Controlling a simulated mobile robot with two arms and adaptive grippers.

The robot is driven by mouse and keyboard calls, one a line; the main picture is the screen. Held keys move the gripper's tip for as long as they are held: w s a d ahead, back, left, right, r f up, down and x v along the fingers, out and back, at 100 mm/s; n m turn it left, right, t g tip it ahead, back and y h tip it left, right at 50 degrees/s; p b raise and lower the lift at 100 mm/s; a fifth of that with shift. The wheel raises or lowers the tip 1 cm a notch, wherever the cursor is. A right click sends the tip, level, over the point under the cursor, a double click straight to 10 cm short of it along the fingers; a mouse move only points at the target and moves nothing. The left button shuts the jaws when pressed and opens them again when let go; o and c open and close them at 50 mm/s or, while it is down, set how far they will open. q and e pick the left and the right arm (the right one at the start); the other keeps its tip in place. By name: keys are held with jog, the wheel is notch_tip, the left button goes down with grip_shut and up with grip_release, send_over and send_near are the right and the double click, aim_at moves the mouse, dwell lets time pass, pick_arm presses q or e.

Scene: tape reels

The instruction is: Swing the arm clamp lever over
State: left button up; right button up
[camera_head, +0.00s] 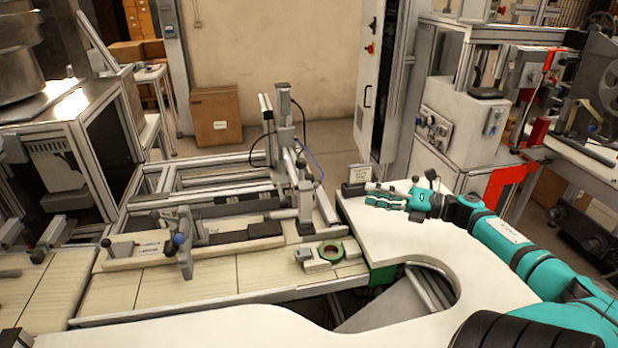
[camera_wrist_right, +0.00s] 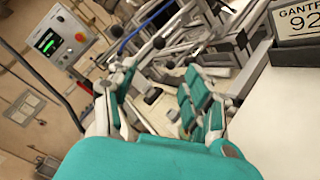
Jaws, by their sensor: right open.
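My right gripper (camera_head: 370,196) reaches in from the right over the white table, open and empty. In the wrist view its two fingers (camera_wrist_right: 160,92) stand apart with nothing between them. A grey clamp with a blue-knobbed lever (camera_head: 181,250) stands upright at the front of the fixture, far left of the gripper. A black-knobbed lever (camera_head: 156,216) sits just behind it. I cannot tell which of these is the arm clamp lever. In the wrist view a black knob (camera_wrist_right: 158,42) shows beyond the fingers, blurred. My left gripper is not in view.
A green tape reel (camera_head: 330,252) sits in a light holder at the fixture's right end. A vertical post (camera_head: 284,115) with cables rises behind. A small sign (camera_head: 368,172) stands by the gripper; its gantry label (camera_wrist_right: 305,22) shows close by.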

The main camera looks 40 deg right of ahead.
send_near(306, 172)
pick_arm(q)
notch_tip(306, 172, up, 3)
jog(key=p, duration=0.2)
jog(key=shift+p, duration=0.4)
pick_arm(e)
jog(key=w+a, duration=0.4)
jog(key=shift+w+a+f, duration=0.3)
jog(key=shift+w+a, duration=0.1)
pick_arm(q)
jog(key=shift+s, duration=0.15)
pick_arm(e)
jog(key=shift+c, duration=0.2)
jog(key=shift+s, duration=0.1)
grip_shut()
jog(key=shift+f, duration=0.1)
